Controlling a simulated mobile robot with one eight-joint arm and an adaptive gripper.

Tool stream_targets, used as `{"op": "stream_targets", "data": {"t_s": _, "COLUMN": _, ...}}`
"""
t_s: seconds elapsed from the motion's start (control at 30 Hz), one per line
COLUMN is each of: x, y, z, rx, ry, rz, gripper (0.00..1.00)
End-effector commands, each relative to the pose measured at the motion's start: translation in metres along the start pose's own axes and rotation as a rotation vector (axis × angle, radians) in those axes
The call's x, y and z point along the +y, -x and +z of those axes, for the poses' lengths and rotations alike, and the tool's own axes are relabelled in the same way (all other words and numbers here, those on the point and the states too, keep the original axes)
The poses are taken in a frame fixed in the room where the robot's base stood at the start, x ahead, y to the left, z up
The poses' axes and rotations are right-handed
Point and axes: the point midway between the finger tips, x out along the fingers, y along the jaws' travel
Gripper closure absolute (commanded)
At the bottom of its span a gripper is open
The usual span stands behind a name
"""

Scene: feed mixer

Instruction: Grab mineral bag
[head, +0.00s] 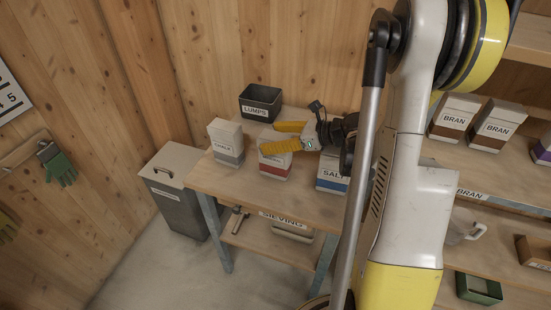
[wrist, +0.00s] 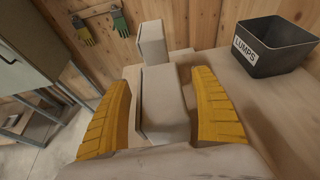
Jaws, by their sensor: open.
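A grey-white bag with a red band (head: 275,167) stands upright on the wooden table; my gripper covers part of its label, so I cannot read it fully. It fits the mineral bag. My gripper (head: 271,138) has two yellow ribbed fingers, open, at the top of this bag. In the wrist view, the bag (wrist: 166,98) stands between the two spread fingers (wrist: 165,78), one on each side. A gap shows on the right; on the left the finger is close to the bag, and I cannot tell if it touches.
The chalk bag (head: 226,143) stands left of it, the salt bag (head: 332,172) right. A dark LUMPS bin (head: 261,103) is behind, against the wall. A grey lidded bin (head: 176,190) stands left of the table (head: 236,183). Bran bags (head: 454,116) sit on the right shelf.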

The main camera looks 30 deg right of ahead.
Motion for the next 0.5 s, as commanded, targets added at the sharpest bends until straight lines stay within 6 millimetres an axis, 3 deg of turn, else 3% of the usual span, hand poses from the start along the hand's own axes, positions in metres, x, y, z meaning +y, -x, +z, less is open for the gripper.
{"op": "stream_targets", "data": {"t_s": 0.03, "x": 0.0, "y": -0.011, "z": -0.005, "rx": 0.0, "ry": 0.001, "rz": 0.004, "gripper": 0.25}}
{"op": "stream_targets", "data": {"t_s": 0.17, "x": 0.0, "y": -0.026, "z": -0.002, "rx": 0.0, "ry": 0.0, "rz": 0.002, "gripper": 0.25}}
{"op": "stream_targets", "data": {"t_s": 0.43, "x": -0.001, "y": -0.028, "z": 0.0, "rx": -0.001, "ry": -0.001, "rz": 0.0, "gripper": 0.25}}
{"op": "stream_targets", "data": {"t_s": 0.5, "x": -0.001, "y": -0.028, "z": 0.0, "rx": -0.001, "ry": -0.001, "rz": 0.0, "gripper": 0.46}}
